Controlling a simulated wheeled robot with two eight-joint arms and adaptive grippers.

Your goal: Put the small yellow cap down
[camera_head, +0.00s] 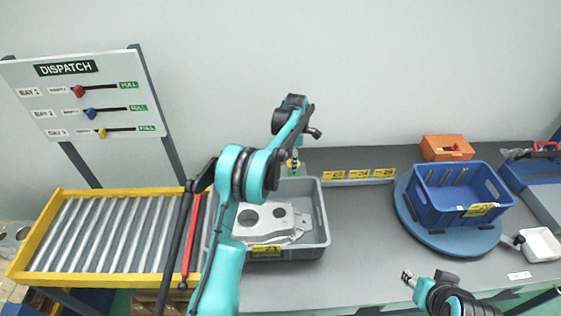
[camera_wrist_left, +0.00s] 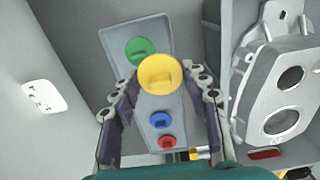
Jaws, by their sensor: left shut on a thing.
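My left gripper (camera_head: 293,168) is shut on the small yellow cap (camera_wrist_left: 160,75), which sits between its fingertips in the left wrist view. In that view, the cap is above a narrow grey holder (camera_wrist_left: 117,39). The holder bears a green cap (camera_wrist_left: 141,51), a blue cap (camera_wrist_left: 161,120) and a red cap (camera_wrist_left: 167,142). The yellow cap hides the part of the holder beneath it, and I cannot tell the gap. My right gripper (camera_head: 407,277) is at the lower right, over the table; its finger opening is too small to judge.
A grey crate (camera_head: 315,246) with a silver casting (camera_head: 268,222) stands in front of the left gripper. A blue crate (camera_head: 455,207) sits on a round blue turntable (camera_head: 408,205). An orange box (camera_head: 436,147) is behind it. A roller conveyor (camera_head: 110,235) is left.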

